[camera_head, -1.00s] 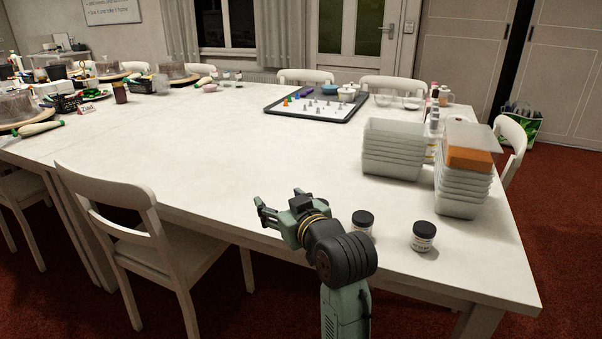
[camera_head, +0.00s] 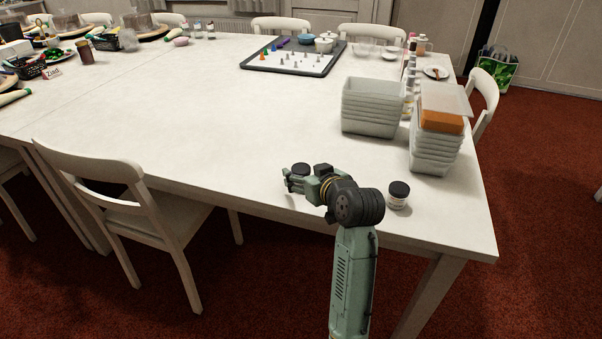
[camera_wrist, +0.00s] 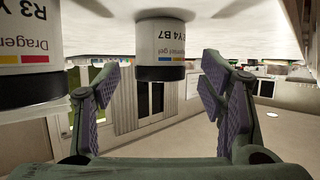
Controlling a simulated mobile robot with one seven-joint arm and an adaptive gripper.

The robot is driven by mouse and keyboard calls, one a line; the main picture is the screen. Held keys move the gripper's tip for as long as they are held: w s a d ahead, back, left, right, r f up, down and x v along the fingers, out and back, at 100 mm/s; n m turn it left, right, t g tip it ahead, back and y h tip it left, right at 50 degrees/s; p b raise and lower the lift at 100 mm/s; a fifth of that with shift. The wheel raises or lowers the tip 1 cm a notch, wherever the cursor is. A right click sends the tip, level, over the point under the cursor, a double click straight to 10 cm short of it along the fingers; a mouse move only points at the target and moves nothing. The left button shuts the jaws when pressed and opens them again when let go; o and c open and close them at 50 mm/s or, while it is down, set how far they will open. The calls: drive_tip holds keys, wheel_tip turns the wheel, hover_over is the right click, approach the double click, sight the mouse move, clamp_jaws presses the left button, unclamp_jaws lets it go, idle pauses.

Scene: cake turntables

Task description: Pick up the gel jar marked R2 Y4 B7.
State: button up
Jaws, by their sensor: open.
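In the wrist view, which is upside down, a white-labelled jar with a black lid (camera_wrist: 160,45) shows its printed marking ending in "Y4 B7"; the start is cut off. It appears between the open fingers of my gripper (camera_wrist: 160,88), a little beyond the tips, with no contact visible. In the head view, a black-lidded jar (camera_head: 300,169) stands just behind my gripper (camera_head: 290,183), its body mostly hidden. A second jar, marked "R3 Y" (camera_wrist: 30,45), is large and close at the left of the wrist view.
Another black-lidded jar (camera_head: 398,195) stands right of my wrist. Stacked clear tubs (camera_head: 372,108) and a second stack with an orange item (camera_head: 430,150) stand farther back. A dark-rimmed tray (camera_head: 290,70) lies behind. The table's (camera_head: 200,120) left-centre is clear; a chair (camera_head: 110,190) stands at its front edge.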

sight(305, 174)
drive_tip(key=shift+x, duration=1.55)
drive_tip(key=shift+c, duration=0.3)
drive_tip(key=c, duration=1.2)
drive_tip(key=shift+r, duration=0.1)
drive_tip(key=shift+c, duration=0.2)
